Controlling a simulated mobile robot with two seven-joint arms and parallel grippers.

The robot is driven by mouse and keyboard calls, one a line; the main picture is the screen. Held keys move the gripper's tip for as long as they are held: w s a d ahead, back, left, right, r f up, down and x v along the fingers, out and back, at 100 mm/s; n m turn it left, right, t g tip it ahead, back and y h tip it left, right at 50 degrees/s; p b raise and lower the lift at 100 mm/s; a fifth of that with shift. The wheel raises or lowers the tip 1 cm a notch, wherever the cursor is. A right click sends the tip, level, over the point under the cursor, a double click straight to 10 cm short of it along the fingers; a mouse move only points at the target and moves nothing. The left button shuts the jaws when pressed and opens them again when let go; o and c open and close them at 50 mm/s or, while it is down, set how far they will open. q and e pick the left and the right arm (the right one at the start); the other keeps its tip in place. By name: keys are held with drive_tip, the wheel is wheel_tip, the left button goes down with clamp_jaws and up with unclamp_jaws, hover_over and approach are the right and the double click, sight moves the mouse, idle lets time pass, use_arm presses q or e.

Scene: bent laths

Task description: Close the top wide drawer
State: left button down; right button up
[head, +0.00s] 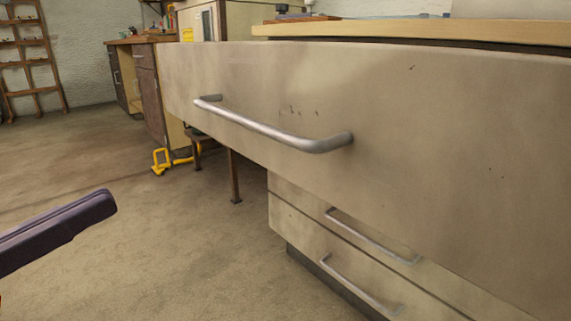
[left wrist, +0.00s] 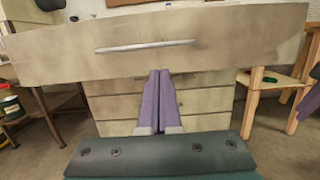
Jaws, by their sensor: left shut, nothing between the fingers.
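The top wide drawer (head: 420,130) is pulled out, its beige front standing well forward of the drawers below. Its grey bar handle (head: 262,130) runs across the front; in the left wrist view the drawer front (left wrist: 60,48) spans nearly the full width, with the handle (left wrist: 145,46) near its middle. My left gripper (head: 104,203) has purple fingers and is at the lower left of the head view, apart from the drawer. In the left wrist view its fingers (left wrist: 159,73) are together and empty, appearing below the handle.
Two lower drawers (head: 350,247) with bar handles look shut. A wooden worktop (head: 420,30) lies above. The floor at left is clear.

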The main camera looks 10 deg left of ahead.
sight(252, 129)
use_arm(q)
drive_tip(key=x, duration=1.3)
drive_tip(key=shift+w+d+r+b, duration=0.2)
drive_tip(key=shift+w+b, duration=0.05)
drive_tip(key=shift+b, duration=0.15)
use_arm(e)
drive_tip(key=shift+f, duration=0.45)
